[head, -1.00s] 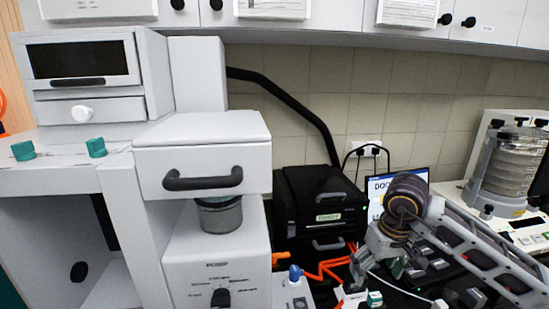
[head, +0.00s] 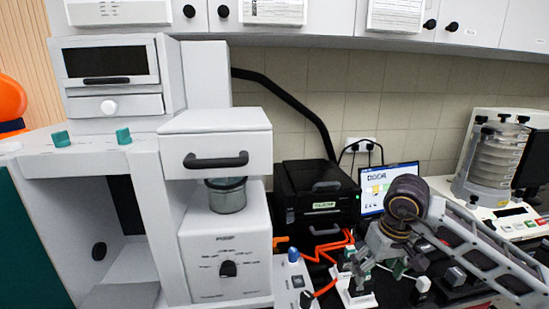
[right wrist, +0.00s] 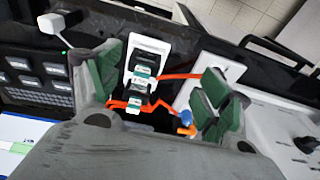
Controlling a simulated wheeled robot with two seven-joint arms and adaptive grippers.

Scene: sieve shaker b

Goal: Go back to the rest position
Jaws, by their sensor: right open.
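My right gripper (head: 378,266) hangs over the bench in front of the laptop (head: 388,186), at the end of my arm coming in from the right. In the right wrist view its green-padded fingers (right wrist: 160,88) are wide apart with nothing held. A small white power strip or block (right wrist: 147,58) with dark plugs and green labels lies beyond and between the fingers, apart from them. My left gripper is not in view.
A large white machine (head: 225,235) with a grey cup (head: 227,197) stands at left. A black box (head: 318,200) stands behind orange cables (head: 325,255). A sieve shaker (head: 492,155) stands at right. Wall cabinets (head: 345,20) hang above.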

